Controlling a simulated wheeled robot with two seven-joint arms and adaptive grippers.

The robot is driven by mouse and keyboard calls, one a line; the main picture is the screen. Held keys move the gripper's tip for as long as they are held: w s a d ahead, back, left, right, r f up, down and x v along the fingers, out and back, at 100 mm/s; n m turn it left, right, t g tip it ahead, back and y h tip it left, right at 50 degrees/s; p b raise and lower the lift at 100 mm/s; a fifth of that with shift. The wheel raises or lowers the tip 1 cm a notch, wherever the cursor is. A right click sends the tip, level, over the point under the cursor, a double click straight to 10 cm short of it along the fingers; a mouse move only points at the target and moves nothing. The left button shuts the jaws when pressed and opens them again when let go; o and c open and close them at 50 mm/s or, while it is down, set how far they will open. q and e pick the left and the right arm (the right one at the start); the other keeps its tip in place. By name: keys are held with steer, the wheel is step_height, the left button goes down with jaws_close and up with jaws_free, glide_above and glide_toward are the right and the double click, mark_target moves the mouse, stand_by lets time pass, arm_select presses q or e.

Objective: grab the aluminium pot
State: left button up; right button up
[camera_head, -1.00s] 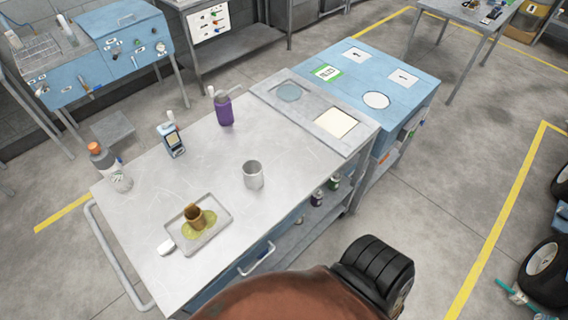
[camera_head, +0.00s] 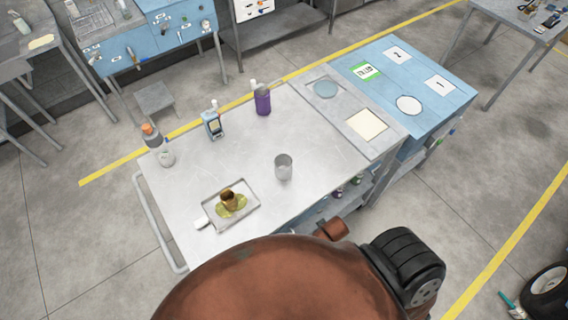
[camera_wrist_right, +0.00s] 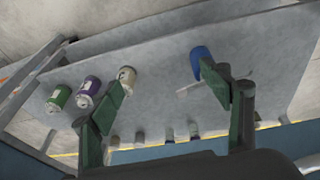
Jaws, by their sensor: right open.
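The aluminium pot (camera_head: 283,166) is a small grey metal cup. It stands upright and open-topped on the workbench top (camera_head: 320,155) in the head view, right of the middle of the top. It does not show in the right wrist view. My right gripper (camera_wrist_right: 166,84) is in the right wrist view only, its two green fingers spread apart with nothing between them. It faces a grey shelf (camera_wrist_right: 165,65) with several cans. Its distance from the pot cannot be told. My left gripper is in neither view.
A tray (camera_head: 209,207) with a brown cup (camera_head: 228,199) in yellow-green liquid is left of the pot. The blue can (camera_wrist_right: 202,63) and purple can (camera_wrist_right: 88,92) are on the shelf.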

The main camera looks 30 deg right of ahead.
step_height(320, 180, up, 13)
steer(key=p, duration=0.3)
steer(key=w+d+r+n+t+h, duration=0.2)
steer(key=w+r+n+t, duration=0.3)
steer(key=w+r, duration=0.8)
steer(key=w+d+r+n+t+h, duration=0.1)
steer(key=w+d+r+n+t, duration=0.1)
steer(key=w+r+t, duration=0.8)
steer(key=w+a+r+n+y+p, duration=0.1)
steer(key=w+a+r+n+y, duration=0.25)
steer(key=r, duration=0.35)
steer(key=w+a+r+n+y, duration=0.2)
steer(key=a+r+n, duration=0.3)
steer(key=r, duration=0.2)
steer(key=s+a+r+n+g+y, duration=0.1)
steer(key=a+r+n+g+y, duration=0.1)
steer(key=a+n+y, duration=0.8)
steer(key=n+g+h+p, duration=0.1)
steer(key=n+g+h, duration=0.9)
steer(key=n+g, duration=0.3)
glide_toward(283, 165)
steer(key=shift+n+t, duration=0.5)
steer(key=shift+n, duration=0.15)
steer(key=a+f+p, duration=0.3)
steer(key=shift+s+f, duration=0.15)
steer(key=shift+f, duration=0.35)
